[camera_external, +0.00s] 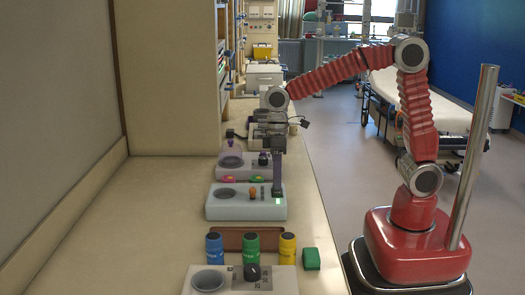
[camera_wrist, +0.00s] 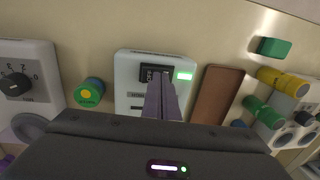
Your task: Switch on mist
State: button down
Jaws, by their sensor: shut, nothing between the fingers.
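A white device (camera_external: 218,211) stands on the counter, with a round recess, an orange knob and a lit green light at its right end. In the wrist view the same white device (camera_wrist: 126,68) shows a black switch panel (camera_wrist: 150,72) beside the lit green light (camera_wrist: 184,76). Small lettering on it is too blurred to read. My gripper (camera_external: 278,190) points down at the device's right end. In the wrist view my gripper (camera_wrist: 158,84) is shut and empty, its fingertips over the switch panel and partly hiding it. Whether they touch it, I cannot tell.
A device with a dial (camera_wrist: 28,55) stands behind, another (camera_external: 215,279) in front. A brown tray (camera_external: 240,239), blue (camera_external: 214,250), green (camera_external: 251,248) and yellow (camera_external: 287,249) cylinders and a green block (camera_external: 311,258) lie nearer. The counter's left side is clear.

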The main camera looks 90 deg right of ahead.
notch_tip(320, 180, up, 14)
jog(key=a, duration=0.2)
dwell(0.7)
jog(key=shift+a+f, duration=0.1)
jog(key=t, duration=0.1)
send_over(276, 194)
jog(key=s+d, duration=0.1)
jog(key=s, duration=0.1)
notch_tip(276, 194, down, 4)
jog(key=s+d+f+t, duration=0.1)
jog(key=s+t, duration=0.1)
jog(key=s, duration=0.7)
jog(key=s+d+f+t+h, duration=0.1)
jog(key=s+t, duration=0.1)
jog(key=s, duration=0.7)
jog(key=shift+d+f+t, duration=0.15)
jog(key=shift+f+t, duration=0.15)
dwell(2.1)
